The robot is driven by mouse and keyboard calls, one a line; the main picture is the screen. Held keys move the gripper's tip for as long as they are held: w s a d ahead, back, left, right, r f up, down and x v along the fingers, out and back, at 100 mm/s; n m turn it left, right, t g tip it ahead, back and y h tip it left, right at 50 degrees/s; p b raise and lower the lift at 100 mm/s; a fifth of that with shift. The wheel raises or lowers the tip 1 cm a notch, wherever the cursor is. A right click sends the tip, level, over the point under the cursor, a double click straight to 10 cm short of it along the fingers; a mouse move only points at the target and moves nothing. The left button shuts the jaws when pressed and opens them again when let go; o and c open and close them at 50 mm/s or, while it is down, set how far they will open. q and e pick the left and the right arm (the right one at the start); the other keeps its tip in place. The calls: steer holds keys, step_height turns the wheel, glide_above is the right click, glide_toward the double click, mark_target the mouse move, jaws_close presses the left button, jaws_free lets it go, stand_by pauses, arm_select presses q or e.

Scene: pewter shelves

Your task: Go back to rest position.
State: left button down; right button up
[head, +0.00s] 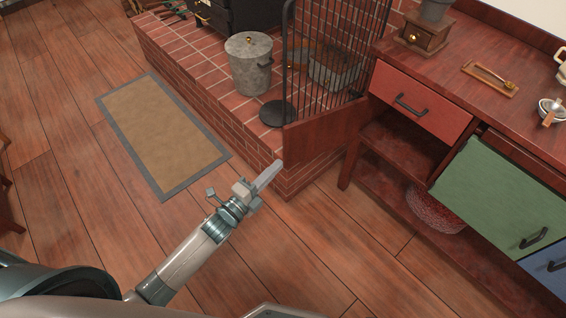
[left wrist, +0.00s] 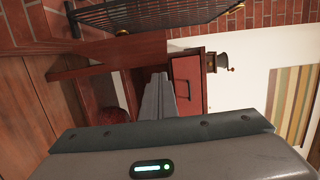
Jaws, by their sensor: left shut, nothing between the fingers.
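My left arm reaches up from the bottom of the head view, and its gripper (head: 268,176) is shut and empty. It is held over the wooden floor, in front of the corner of the brick hearth. In the left wrist view the closed fingers (left wrist: 158,98) point toward the wooden cabinet, with nothing between them. My right gripper shows in neither view.
A wooden cabinet (head: 360,172) with a red drawer (head: 420,100) and a green door (head: 492,195) stands at the right. The brick hearth (head: 180,50) holds a lidded metal bin (head: 250,70) and a black fire screen. A mat (head: 165,130) lies on open floor at the left.

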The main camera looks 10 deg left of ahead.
arm_select(q)
steer(key=shift+s+a, duration=0.25)
steer(key=shift+s, duration=0.05)
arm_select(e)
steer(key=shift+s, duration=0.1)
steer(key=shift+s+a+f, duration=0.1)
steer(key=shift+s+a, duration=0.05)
arm_select(q)
steer(key=shift+f, duration=0.1)
